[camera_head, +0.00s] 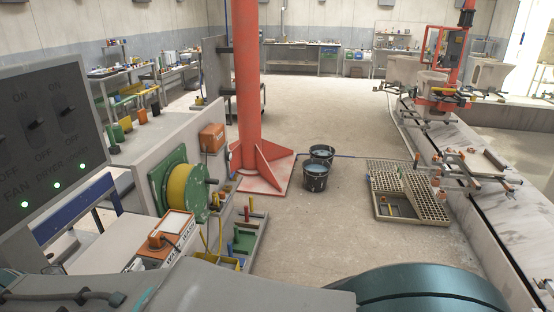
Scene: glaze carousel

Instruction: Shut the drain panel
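The drain grate (384,182) is a pale grey lattice set in the floor right of centre, beside the long low bench. A lattice panel (424,197) at its right side looks raised and tilted against the rest. Near the front left of the grate a darker gap with small coloured items (392,208) shows. How far the panel stands open is hard to tell at this size. My gripper is not in view; only grey and teal parts of my own body show along the bottom edge.
Two black buckets (316,177) stand left of the grate, with a hose running from them. A red column (246,80) with a wide foot rises behind. A green and yellow reel (188,187) and a switch box (45,135) are at left. The middle floor is clear.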

